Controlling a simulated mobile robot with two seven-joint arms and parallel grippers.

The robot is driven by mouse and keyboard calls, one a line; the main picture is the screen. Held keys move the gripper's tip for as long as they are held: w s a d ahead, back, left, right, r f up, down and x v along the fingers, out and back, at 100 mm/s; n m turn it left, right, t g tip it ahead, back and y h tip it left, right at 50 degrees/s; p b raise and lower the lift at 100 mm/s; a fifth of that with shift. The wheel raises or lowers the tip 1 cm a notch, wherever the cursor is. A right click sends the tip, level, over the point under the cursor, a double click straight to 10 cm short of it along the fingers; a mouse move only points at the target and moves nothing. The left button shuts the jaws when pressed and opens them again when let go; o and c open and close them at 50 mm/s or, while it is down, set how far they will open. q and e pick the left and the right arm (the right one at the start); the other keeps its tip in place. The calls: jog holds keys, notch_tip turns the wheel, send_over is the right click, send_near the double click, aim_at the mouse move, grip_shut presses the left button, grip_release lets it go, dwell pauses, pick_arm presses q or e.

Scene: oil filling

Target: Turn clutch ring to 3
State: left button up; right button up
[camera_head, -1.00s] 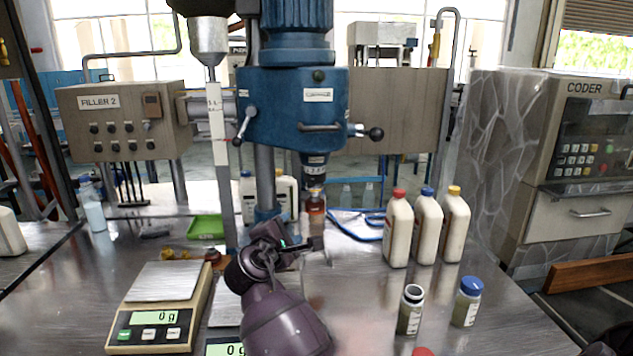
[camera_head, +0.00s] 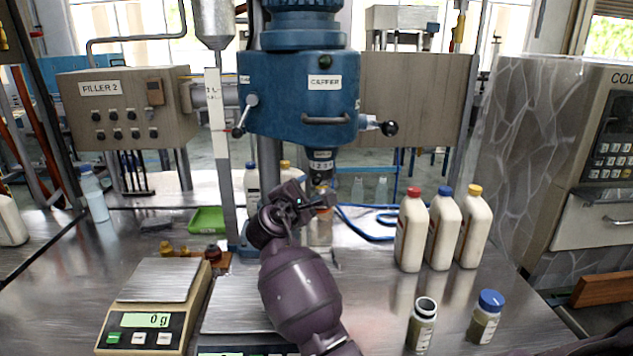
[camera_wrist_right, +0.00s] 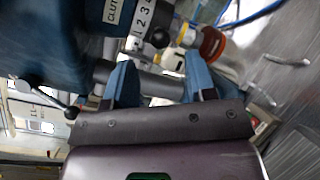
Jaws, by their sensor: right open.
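The clutch ring (camera_head: 321,166) is the dark collar with a numbered white band under the blue capper head (camera_head: 300,95). In the right wrist view the clutch ring (camera_wrist_right: 141,22) shows its numbers 1 to 4, tilted, beyond the fingertips. My right gripper (camera_head: 326,194) is raised just below the ring in the head view. In the wrist view its two blue fingers (camera_wrist_right: 160,66) are spread, with nothing held between them. The ring looks apart from the fingers. The setting mark on the ring is too small to read. My left gripper is not in view.
A red-capped bottle (camera_head: 412,232) and two more bottles stand right of the capper. Two small jars (camera_head: 423,322) are nearer. A scale (camera_head: 152,306) and a green tray (camera_head: 206,220) are at left. A lever with a black knob (camera_head: 389,128) projects from the capper.

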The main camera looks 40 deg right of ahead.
aim_at(315, 183)
jog(key=x, duration=0.6)
jog(key=shift+w+d, duration=0.2)
jog(key=shift+d, duration=0.1)
grip_shut()
